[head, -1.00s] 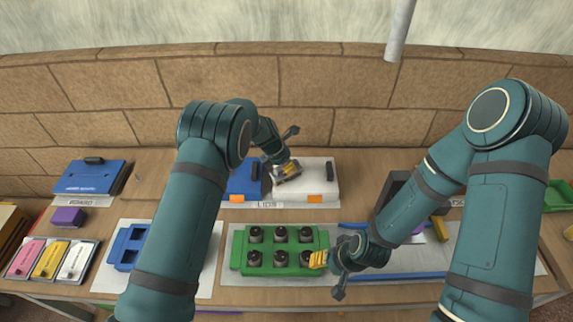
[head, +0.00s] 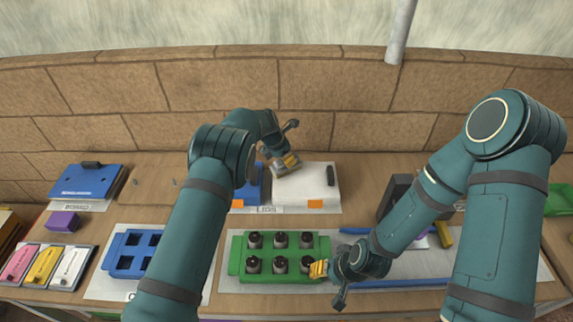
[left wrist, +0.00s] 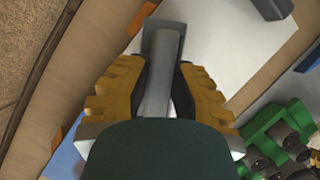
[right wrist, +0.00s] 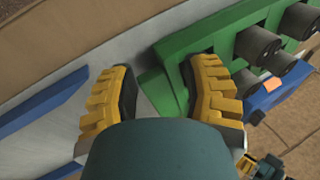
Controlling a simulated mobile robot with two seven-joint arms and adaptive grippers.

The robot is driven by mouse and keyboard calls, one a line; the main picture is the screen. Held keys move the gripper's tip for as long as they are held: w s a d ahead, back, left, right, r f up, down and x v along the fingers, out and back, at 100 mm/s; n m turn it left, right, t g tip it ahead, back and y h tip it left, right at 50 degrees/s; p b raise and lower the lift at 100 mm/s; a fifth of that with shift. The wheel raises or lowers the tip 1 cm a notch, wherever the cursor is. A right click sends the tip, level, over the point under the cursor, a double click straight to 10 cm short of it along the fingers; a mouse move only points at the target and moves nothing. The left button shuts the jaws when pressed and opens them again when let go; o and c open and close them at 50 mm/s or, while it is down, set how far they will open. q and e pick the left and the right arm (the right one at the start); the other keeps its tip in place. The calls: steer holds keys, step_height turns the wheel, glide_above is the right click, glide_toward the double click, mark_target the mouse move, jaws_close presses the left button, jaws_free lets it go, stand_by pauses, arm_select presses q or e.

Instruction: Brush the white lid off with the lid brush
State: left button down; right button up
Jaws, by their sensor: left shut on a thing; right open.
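The white lid (head: 308,190) lies flat at the back middle of the table, with a black handle on its right part and an orange tab at its front edge. My left gripper (head: 289,162) is over the lid's back left part. In the left wrist view its yellow fingers (left wrist: 160,95) are shut on the grey lid brush (left wrist: 163,72), whose wide dark head reaches over the white lid (left wrist: 215,45). I cannot tell whether the brush head touches the lid. My right gripper (head: 318,269) is open and empty beside the green block's right end; it also shows in the right wrist view (right wrist: 165,88).
A blue lid (head: 250,190) is left of the white lid. The green block (head: 237,262) with several dark plugs stands in front. A blue block (head: 125,263) is at the left, and a blue bar (head: 410,282) lies right of the green block.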

arm_select(q)
steer(key=shift+w+d+b, duration=0.1)
steer(key=shift+w+b, duration=0.2)
steer(key=shift+w, duration=0.15)
arm_select(e)
steer(key=shift+s+d+f, duration=0.1)
steer(key=shift+f, duration=0.4)
